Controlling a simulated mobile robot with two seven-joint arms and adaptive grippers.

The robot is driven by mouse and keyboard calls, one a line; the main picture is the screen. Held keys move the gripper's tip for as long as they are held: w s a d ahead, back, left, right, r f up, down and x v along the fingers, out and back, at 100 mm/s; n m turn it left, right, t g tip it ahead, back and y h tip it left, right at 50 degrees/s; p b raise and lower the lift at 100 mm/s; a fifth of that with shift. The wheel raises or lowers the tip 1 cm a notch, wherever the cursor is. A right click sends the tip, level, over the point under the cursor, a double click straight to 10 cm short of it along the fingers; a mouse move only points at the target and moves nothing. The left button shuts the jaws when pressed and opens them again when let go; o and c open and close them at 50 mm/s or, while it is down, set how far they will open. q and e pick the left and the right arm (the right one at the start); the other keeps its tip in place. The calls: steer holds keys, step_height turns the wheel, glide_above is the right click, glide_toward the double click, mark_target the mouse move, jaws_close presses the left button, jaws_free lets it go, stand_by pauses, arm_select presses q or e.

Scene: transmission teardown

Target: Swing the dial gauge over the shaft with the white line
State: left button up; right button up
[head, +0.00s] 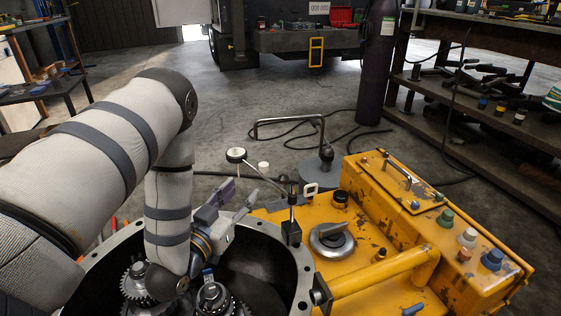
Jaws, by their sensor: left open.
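The dial gauge (236,155) has a small white round face and sits at the end of a thin rod. The rod runs to an upright post on a black block (291,232) at the rim of the dark round housing (304,262). The gauge points away from the housing opening, out past its far side. My left gripper (238,198) is open and empty, below the gauge and left of the post, apart from both as far as I can tell. Inside the housing are a geared shaft (138,270) and another shaft with a blue mark (208,275). I cannot make out a white line.
A yellow casing (350,240) with a grey knob, coloured caps and a long yellow tube adjoins the housing on the right. Shelving (480,125) is at right. Open floor lies beyond.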

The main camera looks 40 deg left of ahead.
mark_target(261, 168)
arm_select(q)
steer(key=x, duration=0.4)
steer(key=b+x, duration=0.1)
steer(key=x, duration=0.7)
steer(key=shift+r+b, duration=0.3)
steer(key=shift+b, duration=0.05)
jaws_close()
